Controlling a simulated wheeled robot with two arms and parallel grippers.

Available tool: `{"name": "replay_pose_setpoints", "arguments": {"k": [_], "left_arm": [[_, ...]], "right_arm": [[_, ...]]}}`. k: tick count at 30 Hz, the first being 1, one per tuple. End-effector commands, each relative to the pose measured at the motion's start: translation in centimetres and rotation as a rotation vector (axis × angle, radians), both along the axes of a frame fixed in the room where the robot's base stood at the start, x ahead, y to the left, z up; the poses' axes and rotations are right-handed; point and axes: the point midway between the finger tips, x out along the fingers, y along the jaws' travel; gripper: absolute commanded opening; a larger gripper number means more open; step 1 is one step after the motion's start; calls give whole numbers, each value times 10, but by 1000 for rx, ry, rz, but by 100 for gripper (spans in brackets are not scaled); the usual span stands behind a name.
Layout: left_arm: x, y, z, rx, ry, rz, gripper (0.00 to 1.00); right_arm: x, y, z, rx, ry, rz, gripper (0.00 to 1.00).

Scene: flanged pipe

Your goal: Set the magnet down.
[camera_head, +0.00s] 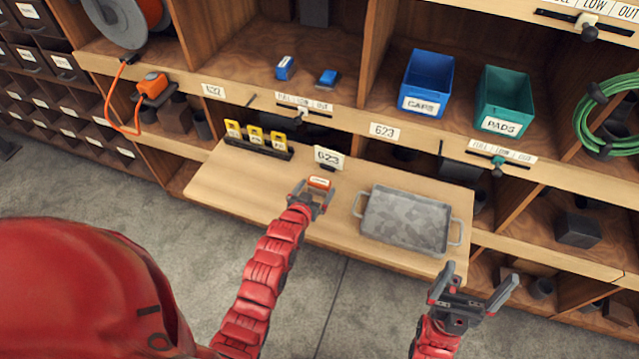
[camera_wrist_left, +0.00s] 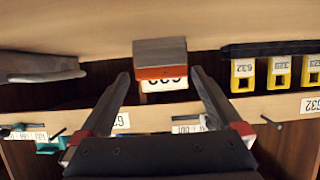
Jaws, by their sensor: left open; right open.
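The magnet, a small block with an orange-red band (camera_head: 319,183), is on the wooden shelf board (camera_head: 235,190) just in front of the white 623 card (camera_head: 329,158). In the left wrist view the magnet (camera_wrist_left: 160,54) shows a grey face above the orange band. My left gripper (camera_head: 312,190) is open, with its fingers apart on either side of the magnet's near end. In the wrist view its fingertips (camera_wrist_left: 161,76) show gaps to the magnet. My right gripper (camera_head: 478,282) is open and empty, right of the board's front edge.
A grey metal tray (camera_head: 405,218) lies right of the magnet. A black rack with yellow tags (camera_head: 256,139) stands at the board's back left. Blue (camera_head: 428,83) and green (camera_head: 503,100) bins sit on the shelf above. Bare board lies left of the magnet.

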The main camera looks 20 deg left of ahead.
Motion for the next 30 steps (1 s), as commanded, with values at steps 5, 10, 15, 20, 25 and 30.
{"name": "replay_pose_setpoints", "arguments": {"k": [5,10,15,20,25,30], "left_arm": [[21,0,-1,0,3,-1,100],[34,1,-6,2,-1,-1,100],[37,0,-10,1,0,0,100],[37,0,-10,1,-1,0,100],[37,0,-10,0,-1,0,75],[37,0,-10,0,-1,0,44]], "right_arm": [[0,0,18,0,0,0,100],[0,0,21,0,0,0,100],[0,0,22,0,0,0,100],[0,0,22,0,0,0,100],[0,0,22,0,0,0,100],[0,0,22,0,0,0,100]]}}
